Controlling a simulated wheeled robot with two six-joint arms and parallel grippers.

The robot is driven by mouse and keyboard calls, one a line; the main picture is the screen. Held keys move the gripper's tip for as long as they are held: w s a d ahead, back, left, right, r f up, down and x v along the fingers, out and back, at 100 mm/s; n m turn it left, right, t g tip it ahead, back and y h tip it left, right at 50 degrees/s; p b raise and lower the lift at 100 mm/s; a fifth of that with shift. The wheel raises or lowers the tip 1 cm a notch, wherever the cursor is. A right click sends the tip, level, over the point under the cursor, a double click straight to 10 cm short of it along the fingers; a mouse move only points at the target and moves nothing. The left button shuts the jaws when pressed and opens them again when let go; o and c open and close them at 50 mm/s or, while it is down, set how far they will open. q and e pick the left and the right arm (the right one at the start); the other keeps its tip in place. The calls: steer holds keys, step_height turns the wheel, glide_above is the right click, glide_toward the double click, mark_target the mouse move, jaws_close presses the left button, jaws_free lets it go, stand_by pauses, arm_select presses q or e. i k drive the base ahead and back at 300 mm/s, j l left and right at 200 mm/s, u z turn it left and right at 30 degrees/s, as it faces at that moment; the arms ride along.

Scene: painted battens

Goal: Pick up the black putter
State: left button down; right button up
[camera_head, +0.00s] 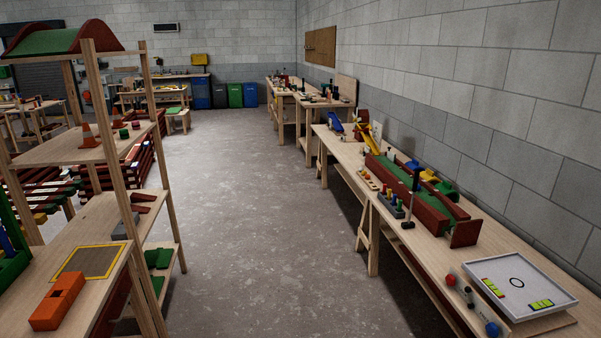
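A thin black upright piece with a small dark foot, which looks like the black putter (411,202), stands on the long wooden table (535,260) on the right. It is in front of a long red-sided lane with a green top (405,186), close to its near side. I cannot tell if it touches the lane. Neither of my grippers is in view.
A rack of small coloured pegs (391,204) stands just left of the putter. A white framed board (520,284) and a blue-and-red dumbbell-like piece (473,304) lie nearer on that table. Wooden shelves (130,190) stand left. The grey floor (250,200) between is clear.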

mark_target(407, 224)
steer(key=i+z, duration=0.2)
steer(key=i, duration=0.4)
steer(key=i+z, duration=0.2)
steer(key=i, duration=0.35)
steer(key=i+j+z, duration=0.15)
steer(key=i, duration=0.45)
